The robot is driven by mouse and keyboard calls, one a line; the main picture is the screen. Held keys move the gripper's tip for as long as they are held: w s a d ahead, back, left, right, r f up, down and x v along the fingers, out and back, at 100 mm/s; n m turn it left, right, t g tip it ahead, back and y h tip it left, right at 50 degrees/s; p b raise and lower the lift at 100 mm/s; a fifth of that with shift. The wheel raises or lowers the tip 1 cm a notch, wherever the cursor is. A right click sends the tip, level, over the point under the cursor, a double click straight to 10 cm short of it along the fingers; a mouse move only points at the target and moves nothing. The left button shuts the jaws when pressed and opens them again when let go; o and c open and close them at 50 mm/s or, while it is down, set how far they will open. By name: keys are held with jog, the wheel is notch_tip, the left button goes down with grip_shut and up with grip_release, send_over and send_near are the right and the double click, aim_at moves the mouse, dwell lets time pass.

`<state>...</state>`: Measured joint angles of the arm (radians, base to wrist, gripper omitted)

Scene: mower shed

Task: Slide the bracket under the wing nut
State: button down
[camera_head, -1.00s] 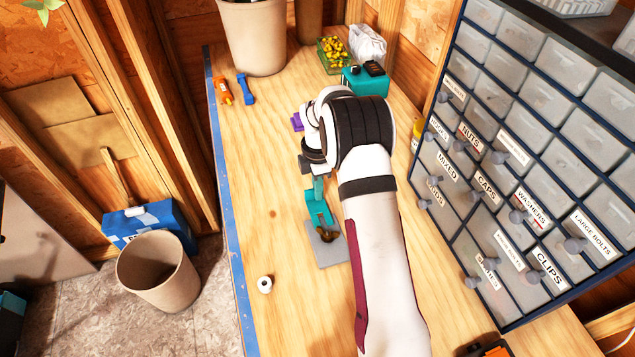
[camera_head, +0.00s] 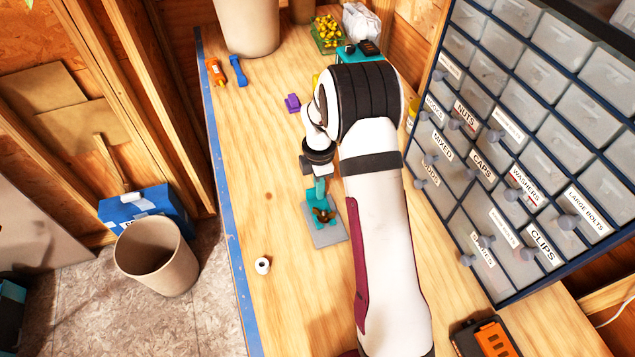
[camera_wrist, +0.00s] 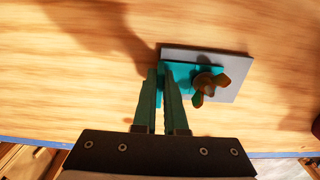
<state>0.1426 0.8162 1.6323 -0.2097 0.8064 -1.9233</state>
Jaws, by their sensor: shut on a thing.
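The teal bracket (camera_head: 312,207) lies over the grey plate (camera_head: 327,238), and it also shows in the wrist view (camera_wrist: 184,72). The brown wing nut (camera_head: 324,215) stands above the plate, and its wings show in the wrist view (camera_wrist: 210,83). The bracket's far end reaches the wing nut in the wrist view. The nut hides that end, so I cannot tell how far under it the bracket sits. My gripper (camera_wrist: 161,74) is shut on the bracket's near end, beside the plate. In the head view my wrist partly covers the gripper (camera_head: 320,187).
A white roll-shaped piece (camera_head: 262,265) stands left of the plate. A purple block (camera_head: 293,103) lies behind. The labelled drawer cabinet (camera_head: 520,150) stands close on the right.

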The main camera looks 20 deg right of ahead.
jog(key=c, duration=0.9)
grip_release()
jog(key=shift+r, duration=0.1)
notch_tip(320, 180, up, 16)
jog(key=s+a+r+m+y, duration=0.1)
jog(key=s+a+r+m, duration=0.2)
jog(key=s+m, duration=0.4)
jog(key=s+a+r+m, duration=0.35)
jog(key=s+m, duration=0.25)
jog(key=s, duration=0.4)
jog(key=s+a+f+m, duration=0.1)
jog(key=s+m, duration=0.4)
jog(key=s, duration=0.2)
jog(key=s+a+f+m, duration=0.2)
jog(key=s+m, duration=0.3)
jog(key=s, duration=0.2)
jog(key=shift+a+m+y, duration=0.15)
jog(key=shift+m+y, duration=0.15)
jog(key=shift+y, duration=0.1)
